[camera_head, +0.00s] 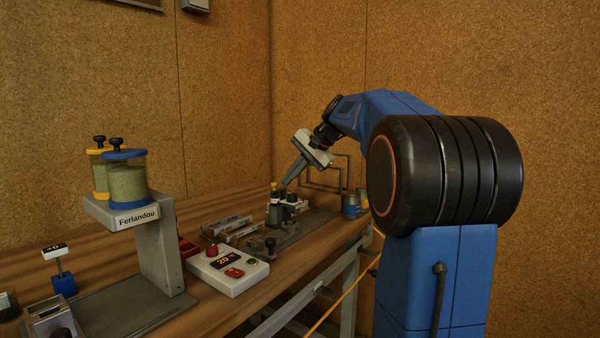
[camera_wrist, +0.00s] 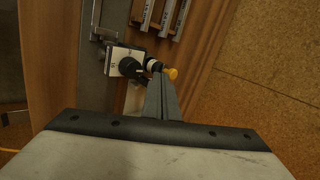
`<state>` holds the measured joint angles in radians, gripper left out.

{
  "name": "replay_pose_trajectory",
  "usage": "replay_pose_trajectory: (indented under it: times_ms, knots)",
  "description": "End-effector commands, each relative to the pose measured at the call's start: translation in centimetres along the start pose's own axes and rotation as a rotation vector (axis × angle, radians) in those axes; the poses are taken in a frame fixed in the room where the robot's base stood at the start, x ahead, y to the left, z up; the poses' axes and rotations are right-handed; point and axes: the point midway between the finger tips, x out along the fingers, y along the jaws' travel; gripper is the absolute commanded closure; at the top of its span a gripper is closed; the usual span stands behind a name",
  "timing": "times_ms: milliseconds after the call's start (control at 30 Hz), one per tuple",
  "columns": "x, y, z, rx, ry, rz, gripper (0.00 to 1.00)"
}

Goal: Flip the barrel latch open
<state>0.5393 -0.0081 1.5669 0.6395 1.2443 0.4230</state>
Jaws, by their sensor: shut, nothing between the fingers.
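The fingers hide part of the device.
A white control box (camera_head: 229,270) and slim grey bins (camera_head: 228,228) stand left of the device. A grey stand (camera_head: 158,250) carries two jars. A blue-grey can (camera_head: 351,205) and a dark wire frame (camera_head: 325,187) are at the right, near my arm.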

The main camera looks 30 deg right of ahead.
Motion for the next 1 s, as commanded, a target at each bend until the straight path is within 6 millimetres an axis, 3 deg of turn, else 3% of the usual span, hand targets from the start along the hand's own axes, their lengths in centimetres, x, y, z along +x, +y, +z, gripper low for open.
replay_pose_trajectory:
  times_ms: [233, 1000]
  knots:
    - [1.4, -1.1, 0.0, 0.0, 0.0, 0.001, 1.0]
    - [1.7, -1.4, 0.2, 0.045, 0.039, 0.0, 1.0]
